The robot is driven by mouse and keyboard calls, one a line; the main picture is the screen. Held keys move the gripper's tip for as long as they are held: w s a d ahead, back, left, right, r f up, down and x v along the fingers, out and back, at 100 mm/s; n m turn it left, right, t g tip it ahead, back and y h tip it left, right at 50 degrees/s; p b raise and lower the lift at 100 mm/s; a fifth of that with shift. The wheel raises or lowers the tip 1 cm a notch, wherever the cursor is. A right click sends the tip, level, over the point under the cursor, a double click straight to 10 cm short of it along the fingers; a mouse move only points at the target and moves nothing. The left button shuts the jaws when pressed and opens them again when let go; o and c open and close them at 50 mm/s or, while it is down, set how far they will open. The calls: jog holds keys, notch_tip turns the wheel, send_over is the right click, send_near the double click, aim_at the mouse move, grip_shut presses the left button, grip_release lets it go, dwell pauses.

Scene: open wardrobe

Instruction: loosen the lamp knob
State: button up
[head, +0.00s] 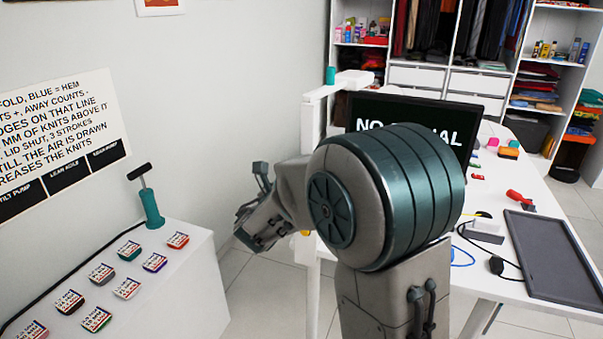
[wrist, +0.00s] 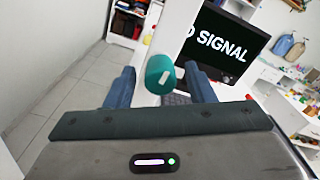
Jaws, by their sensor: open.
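The lamp knob (wrist: 160,74) is a teal cylinder with a white mark on its end. In the wrist view it shows against the white lamp post (wrist: 178,35), between the two blue-grey fingers of my gripper (wrist: 160,68). The gripper is open, with visible gaps on both sides of the knob; how far the knob lies beyond the fingertips I cannot tell. In the head view my gripper (head: 262,215) is left of the white post (head: 308,130).
A "NO SIGNAL" monitor (head: 455,115) stands behind my arm, right of the post. The white desk (head: 545,245) carries a dark tray and small items. A low white cabinet (head: 185,285) with labelled tiles and a teal pump (head: 150,208) stands left. Open floor lies between.

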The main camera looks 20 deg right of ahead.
jog(key=shift+f, duration=0.1)
jog(key=shift+f+m+b, duration=0.1)
jog(key=shift+m+b, duration=0.2)
jog(key=shift+b, duration=0.3)
jog(key=m+b, duration=0.2)
jog(key=shift+b, duration=0.4)
jog(key=m+b, duration=0.5)
jog(key=b, duration=0.3)
jog(key=m+b, duration=0.6)
jog(key=b, duration=0.2)
jog(key=shift+b, duration=0.35)
jog(key=m+b, duration=0.3)
jog(key=shift+r+m+b, duration=0.2)
jog(key=shift+m+b, duration=0.1)
jog(key=shift+b, duration=0.1)
